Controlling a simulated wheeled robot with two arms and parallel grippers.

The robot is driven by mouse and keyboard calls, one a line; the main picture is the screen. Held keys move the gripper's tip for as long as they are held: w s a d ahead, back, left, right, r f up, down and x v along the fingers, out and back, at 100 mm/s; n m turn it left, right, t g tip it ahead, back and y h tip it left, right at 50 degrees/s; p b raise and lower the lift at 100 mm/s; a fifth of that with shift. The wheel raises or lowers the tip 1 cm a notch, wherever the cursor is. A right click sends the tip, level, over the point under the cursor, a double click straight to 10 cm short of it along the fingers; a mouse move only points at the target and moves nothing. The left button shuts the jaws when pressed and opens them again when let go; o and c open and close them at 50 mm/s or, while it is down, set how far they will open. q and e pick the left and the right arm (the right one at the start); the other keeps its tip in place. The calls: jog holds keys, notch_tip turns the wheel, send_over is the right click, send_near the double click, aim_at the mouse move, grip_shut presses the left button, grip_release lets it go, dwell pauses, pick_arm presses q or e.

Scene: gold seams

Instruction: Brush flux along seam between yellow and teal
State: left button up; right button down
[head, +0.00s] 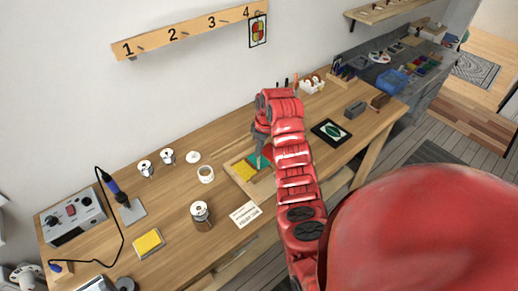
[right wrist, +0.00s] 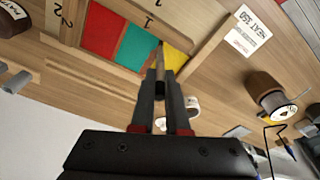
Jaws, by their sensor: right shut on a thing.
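A wooden tray (right wrist: 213,50) on the bench holds a red piece (right wrist: 98,30), a teal piece (right wrist: 132,47) and a yellow piece (right wrist: 176,56) side by side. The yellow piece (head: 243,170) and teal piece (head: 256,160) also show in the head view, partly behind my right arm. My right gripper (right wrist: 160,82) is shut on a thin brush (right wrist: 160,60). The brush tip lies over the border between teal and yellow; I cannot tell whether it touches. In the head view my right arm hides most of the gripper and the red piece. My left gripper is not in view.
A brown jar (head: 201,216) and a paper card (head: 244,214) stand near the tray's front left. A white roll (head: 205,174), a yellow sponge (head: 149,243), a soldering iron (head: 121,196) and its station (head: 73,220) are further left. A framed leaf picture (head: 331,132) lies right.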

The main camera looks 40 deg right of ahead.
jog(key=shift+r+p, duration=3)
jog(key=shift+r, duration=0.1)
jog(key=shift+f, duration=0.15)
jog(key=shift+f+b, duration=0.8)
jog(key=shift+b, duration=0.1)
jog(key=shift+r, duration=0.1)
